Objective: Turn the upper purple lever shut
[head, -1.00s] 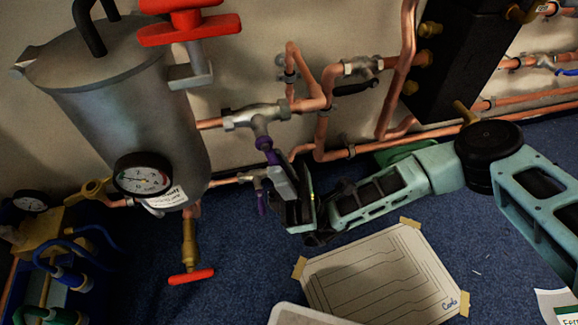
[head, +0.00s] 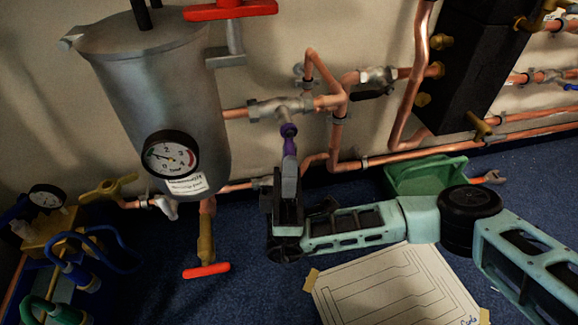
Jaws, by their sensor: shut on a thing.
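The upper purple lever (head: 289,137) hangs nearly straight down in the picture from a grey metal valve (head: 278,107) on the upper copper pipe, about crosswise to that pipe. My gripper (head: 289,182) comes from the lower right and is shut on the lever's lower part. The lever's purple top shows above the jaws; its end is hidden between them. A lower valve and lever, behind my gripper, cannot be made out.
A grey tank (head: 165,100) with a gauge (head: 170,158) stands close on the left. A red handle (head: 230,10) is above. A black-handled valve (head: 372,88) and a black box (head: 460,60) are right. A green bin (head: 425,175) and paper sheet (head: 395,290) lie behind and below my arm.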

